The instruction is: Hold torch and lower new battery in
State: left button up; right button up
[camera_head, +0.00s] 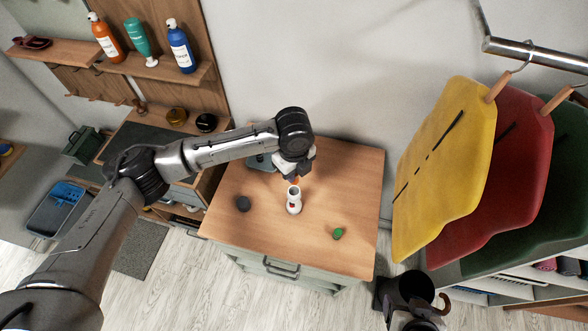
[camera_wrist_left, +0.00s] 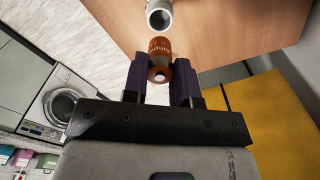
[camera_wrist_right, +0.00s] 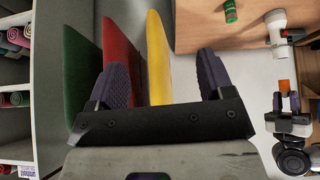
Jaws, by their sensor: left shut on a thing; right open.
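The torch body (camera_head: 293,205) is white with a small red mark. It stands upright on the wooden tabletop, its round mouth open upward. My left gripper (camera_wrist_left: 160,68) is shut on an orange battery (camera_wrist_left: 160,48), held near the torch mouth. In the right wrist view a gap shows between this battery (camera_wrist_right: 284,86) and the torch (camera_wrist_right: 276,28). My right gripper (camera_wrist_right: 160,76) is open and empty, off the right side of the table, away from the torch.
A dark round piece (camera_head: 242,203) lies on the tabletop (camera_head: 350,180) left of the torch. Yellow (camera_head: 440,170), red (camera_head: 520,150) and green hanging pieces stand at the right, near my right gripper. Bottles (camera_head: 180,48) stand on a wall shelf at back left.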

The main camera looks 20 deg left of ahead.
jog(key=w+a+n+y, duration=0.1)
jog(key=w+a, duration=0.4)
jog(key=w, duration=0.2)
jog(key=m+g+y, duration=0.2)
jog(key=m+y, duration=0.5)
jog(key=m, duration=0.6)
send_near(298, 208)
jog(key=s+f, duration=0.3)
jog(key=shift+s+d+f, duration=0.1)
jog(key=shift+f, duration=0.1)
jog(key=m, duration=0.2)
jog(key=shift+f+m, duration=0.15)
jog(key=shift+m, duration=0.25)
jog(key=shift+w+a+m+y, duration=0.2)
jog(key=shift+w+m+y, duration=0.15)
jog(key=shift+m, duration=0.65)
jog(key=m, duration=0.2)
jog(key=r+m+t, duration=0.1)
jog(key=m, duration=0.1)
jog(key=w+m, duration=0.1)
jog(key=shift+w+a+r+m+t+y, duration=0.15)
jog(key=shift+r+m+t+y, duration=0.1)
jog(key=shift+m+t, duration=0.15)
jog(key=m, duration=0.2)
jog(key=shift+w+r+m, duration=0.15)
jog(key=shift+w+m, duration=0.05)
jog(key=shift+m, duration=0.9)
jog(key=shift+x, duration=5)
jog(key=shift+w+r, duration=0.1)
